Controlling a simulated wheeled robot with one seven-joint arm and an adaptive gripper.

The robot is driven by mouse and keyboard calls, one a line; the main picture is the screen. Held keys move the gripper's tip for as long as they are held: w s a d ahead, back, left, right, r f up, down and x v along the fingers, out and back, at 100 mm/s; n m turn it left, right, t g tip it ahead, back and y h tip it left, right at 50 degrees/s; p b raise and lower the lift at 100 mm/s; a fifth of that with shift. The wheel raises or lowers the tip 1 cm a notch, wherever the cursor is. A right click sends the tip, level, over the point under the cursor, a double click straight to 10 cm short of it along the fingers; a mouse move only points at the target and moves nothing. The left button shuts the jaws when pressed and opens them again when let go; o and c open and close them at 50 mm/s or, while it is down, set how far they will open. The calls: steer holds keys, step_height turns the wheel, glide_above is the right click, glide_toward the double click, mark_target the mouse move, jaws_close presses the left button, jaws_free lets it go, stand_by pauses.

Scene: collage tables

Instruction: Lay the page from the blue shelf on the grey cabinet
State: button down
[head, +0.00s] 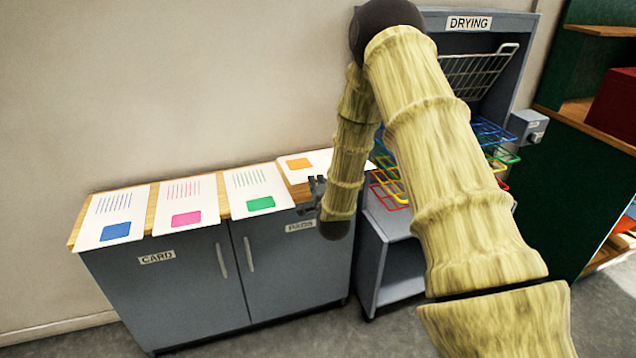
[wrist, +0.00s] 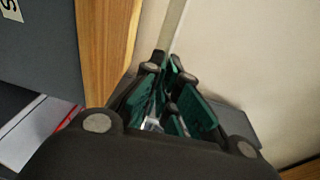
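The page with an orange block (head: 299,164) is over the right end of the grey cabinet's wooden top (head: 299,190). I cannot tell whether it touches the wood. My gripper (head: 316,184) is at the page's front edge. In the wrist view the fingers (wrist: 168,72) are close together around the page, seen edge-on as a thin pale strip (wrist: 173,22). My arm hides part of the page's right side. The blue shelf (head: 488,131) of the drying rack shows no page on its visible part.
Pages with a blue (head: 117,230), pink (head: 186,218) and green block (head: 260,203) lie along the cabinet top to the left. The drying rack (head: 521,70) stands right of the cabinet, with green, yellow and red wire shelves below the blue one. A wall runs behind.

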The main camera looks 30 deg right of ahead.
steer(key=w+d+f+b, duration=0.1)
steer(key=w+f+b, duration=0.4)
steer(key=f, duration=0.3)
steer(key=shift+d+b, duration=0.2)
steer(key=shift+b, duration=0.15)
steer(key=shift+w, duration=0.1)
stand_by(0.3)
steer(key=c, duration=1.6)
jaws_free()
